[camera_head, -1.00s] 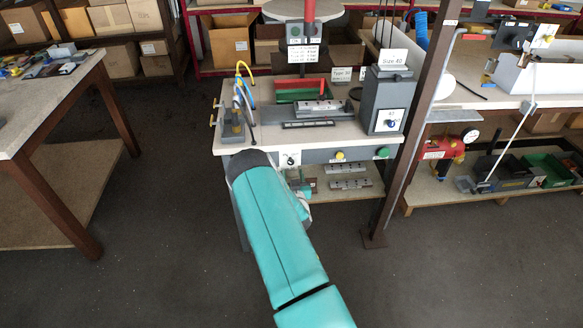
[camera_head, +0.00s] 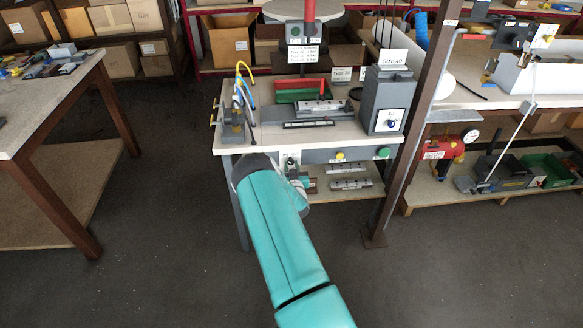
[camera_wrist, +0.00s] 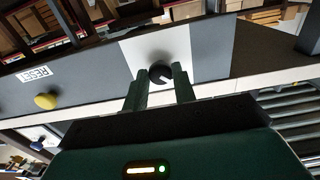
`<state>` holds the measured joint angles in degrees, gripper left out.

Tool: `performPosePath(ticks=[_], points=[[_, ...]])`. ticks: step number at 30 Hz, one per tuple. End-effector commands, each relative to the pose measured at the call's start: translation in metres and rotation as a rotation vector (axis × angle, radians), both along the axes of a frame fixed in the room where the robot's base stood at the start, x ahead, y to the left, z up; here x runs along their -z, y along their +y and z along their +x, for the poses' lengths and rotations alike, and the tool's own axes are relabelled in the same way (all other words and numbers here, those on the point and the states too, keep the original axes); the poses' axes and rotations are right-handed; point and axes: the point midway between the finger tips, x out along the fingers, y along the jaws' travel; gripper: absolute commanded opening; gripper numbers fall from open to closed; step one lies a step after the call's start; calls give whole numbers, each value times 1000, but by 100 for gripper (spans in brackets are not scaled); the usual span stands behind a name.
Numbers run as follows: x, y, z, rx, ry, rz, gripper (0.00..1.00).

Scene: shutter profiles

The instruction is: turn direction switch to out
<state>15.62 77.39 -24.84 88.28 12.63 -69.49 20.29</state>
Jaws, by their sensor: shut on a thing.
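The direction switch is a black round knob (camera_wrist: 160,72) on a white plate, set in the grey front panel of the workbench. In the head view the white plate (camera_head: 292,158) shows just above the end of my arm, at the left of the panel. My gripper (camera_wrist: 159,77) is shut on the knob, with one finger on each side of it. A pale mark shows on the knob's face. I cannot read any position label on the plate, so the setting is unclear.
A yellow button (camera_wrist: 46,101) with a RESET label is on the same panel. A green button (camera_head: 384,152) is farther right. A grey box (camera_head: 386,100) with its own knob stands on the bench. A brown post (camera_head: 414,120) rises at the right.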

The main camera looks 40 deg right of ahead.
Motion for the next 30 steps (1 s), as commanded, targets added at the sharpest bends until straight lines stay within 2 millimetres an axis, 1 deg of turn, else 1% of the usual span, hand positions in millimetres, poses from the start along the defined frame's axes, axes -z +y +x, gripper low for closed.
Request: performPosePath(ticks=[7,14,30], points=[[0,-1,-1,2,-22,31,4],[-1,-1,-1,2,-89,127,4],[-1,0,-1,2,-365,530,4]])
